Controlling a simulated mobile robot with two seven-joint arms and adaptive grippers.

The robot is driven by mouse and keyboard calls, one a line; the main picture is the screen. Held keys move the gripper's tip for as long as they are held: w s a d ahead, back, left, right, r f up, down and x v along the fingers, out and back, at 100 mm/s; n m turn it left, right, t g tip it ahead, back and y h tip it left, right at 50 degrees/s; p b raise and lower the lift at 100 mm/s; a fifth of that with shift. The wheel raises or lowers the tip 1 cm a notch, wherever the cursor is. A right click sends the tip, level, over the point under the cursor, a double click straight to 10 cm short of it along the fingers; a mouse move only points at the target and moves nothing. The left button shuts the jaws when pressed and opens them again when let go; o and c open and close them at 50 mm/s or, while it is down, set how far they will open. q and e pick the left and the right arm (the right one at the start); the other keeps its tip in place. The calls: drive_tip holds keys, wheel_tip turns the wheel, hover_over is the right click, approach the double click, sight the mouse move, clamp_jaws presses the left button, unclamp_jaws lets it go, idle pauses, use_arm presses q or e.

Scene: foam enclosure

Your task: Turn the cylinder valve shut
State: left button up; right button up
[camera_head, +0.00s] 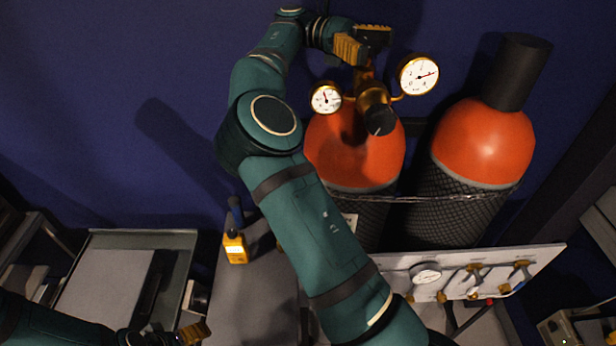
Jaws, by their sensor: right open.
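The left gas cylinder (350,150) has an orange shoulder and a brass regulator (372,92) with a black knob (381,121). A small gauge (326,97) and a larger gauge (419,75) flank the regulator. My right gripper (363,42) is open at the top of this cylinder, its yellow fingers just above the brass fitting. The valve handle is not clearly visible there, and I cannot tell whether the fingers touch it. My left gripper (192,333) shows only partly at the bottom left edge, away from the cylinders; its opening cannot be made out.
A second orange cylinder (483,143) with a black cap stands to the right; a chain (440,198) crosses both. A white gauge panel (500,262) stands in front. A yellow handheld device (235,246) sits on a grey surface. A tray cart (112,238) is at left.

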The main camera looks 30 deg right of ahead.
drive_tip(key=shift+d+n+t+h, duration=0.1)
drive_tip(key=shift+n+t+h, duration=0.4)
drive_tip(key=shift+n+h, duration=0.3)
